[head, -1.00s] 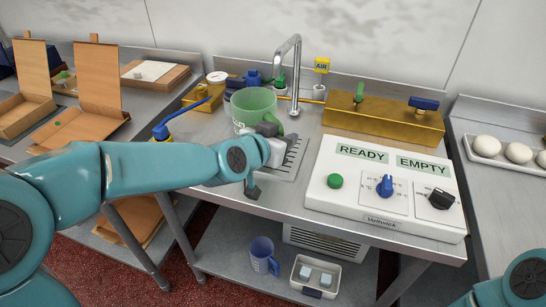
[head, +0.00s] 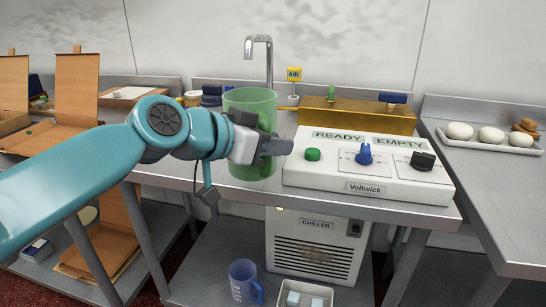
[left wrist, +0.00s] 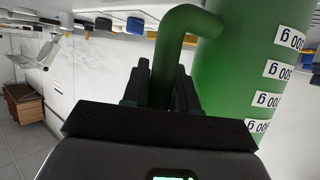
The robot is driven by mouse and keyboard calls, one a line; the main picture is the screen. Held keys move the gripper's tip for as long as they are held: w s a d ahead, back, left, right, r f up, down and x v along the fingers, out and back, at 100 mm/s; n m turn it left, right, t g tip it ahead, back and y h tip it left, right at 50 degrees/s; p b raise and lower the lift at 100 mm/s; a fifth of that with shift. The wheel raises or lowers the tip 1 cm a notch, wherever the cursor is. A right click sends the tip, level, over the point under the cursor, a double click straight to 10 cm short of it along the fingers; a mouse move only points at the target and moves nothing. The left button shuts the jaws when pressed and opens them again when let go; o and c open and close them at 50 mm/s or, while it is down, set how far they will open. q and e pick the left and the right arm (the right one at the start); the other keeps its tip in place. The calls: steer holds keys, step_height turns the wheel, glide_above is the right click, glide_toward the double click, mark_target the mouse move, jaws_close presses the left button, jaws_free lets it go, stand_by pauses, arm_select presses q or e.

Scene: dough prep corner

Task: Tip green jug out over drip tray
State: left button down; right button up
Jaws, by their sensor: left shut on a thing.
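The green jug (head: 248,104) is upright in the head view, in front of the tap and left of the white control box. My left gripper (head: 268,148) is shut on its handle (left wrist: 165,55), which runs between the fingers in the left wrist view. The jug's green wall with white scale labels (left wrist: 240,60) fills the upper right there. I cannot see into the jug, nor tell whether its base touches the counter. The drip tray is not visible now. My right gripper is out of view.
The control box (head: 368,175) with a green button and knobs stands close right of the jug. The tap (head: 269,60) rises behind. A brass-coloured block (head: 360,117) lies at the back. A chiller (head: 318,243), a blue mug (head: 243,280) and a white bin are below.

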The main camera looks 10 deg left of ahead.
arm_select(q)
steer(key=shift+s+r, duration=0.1)
steer(key=shift+s, duration=0.25)
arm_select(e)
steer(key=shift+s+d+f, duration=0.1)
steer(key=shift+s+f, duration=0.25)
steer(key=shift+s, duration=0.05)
